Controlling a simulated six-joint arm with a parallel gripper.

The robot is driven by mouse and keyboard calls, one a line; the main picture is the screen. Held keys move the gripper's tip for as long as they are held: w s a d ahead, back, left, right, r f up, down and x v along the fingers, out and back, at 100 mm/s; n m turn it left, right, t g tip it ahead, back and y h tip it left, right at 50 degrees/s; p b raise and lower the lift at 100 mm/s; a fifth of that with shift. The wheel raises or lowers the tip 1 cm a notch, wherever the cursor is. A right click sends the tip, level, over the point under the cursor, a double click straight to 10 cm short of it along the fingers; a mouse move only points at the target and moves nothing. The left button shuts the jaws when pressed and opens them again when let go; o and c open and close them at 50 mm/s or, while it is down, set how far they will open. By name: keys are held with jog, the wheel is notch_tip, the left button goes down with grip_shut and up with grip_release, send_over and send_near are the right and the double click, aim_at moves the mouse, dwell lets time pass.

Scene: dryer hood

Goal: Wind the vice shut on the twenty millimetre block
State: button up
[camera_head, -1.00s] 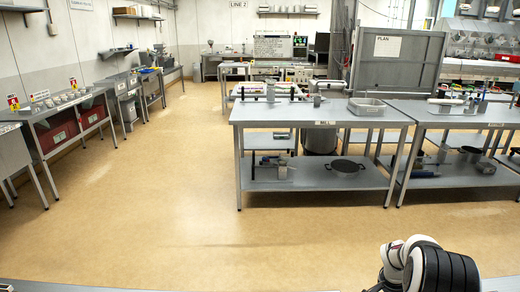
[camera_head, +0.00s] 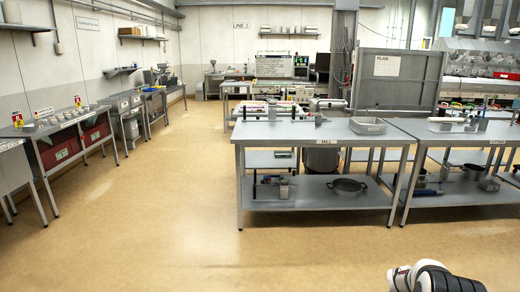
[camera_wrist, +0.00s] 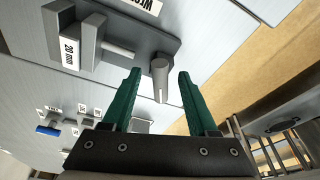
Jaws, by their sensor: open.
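In the wrist view my gripper (camera_wrist: 160,76) is open, its two green fingers apart. A grey round-ended peg (camera_wrist: 160,68) shows in the gap between the fingertips; I cannot tell its depth or whether it touches them. It stands by a dark grey plate (camera_wrist: 155,38), which looks like part of the vice. A grey block-like part (camera_wrist: 90,40) by a "20 mm" label (camera_wrist: 69,52) lies to the left, with a lighter grey bar (camera_wrist: 120,50) beside it. I cannot tell which part is the block or whether jaws touch it. The head view does not show my gripper.
In the wrist view small labelled items and a blue piece (camera_wrist: 48,130) lie on the pale surface at lower left. A tan floor strip (camera_wrist: 255,70) and metal framing (camera_wrist: 280,115) lie right. In the head view a workbench (camera_head: 270,133) stands mid-room, with open floor (camera_head: 150,220) left.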

jog(key=v, duration=0.3)
jog(key=d+v, duration=0.1)
jog(key=v, duration=0.1)
jog(key=shift+w+d+r, duration=0.1)
jog(key=shift+w+r, duration=0.15)
jog(key=shift+r, duration=0.35)
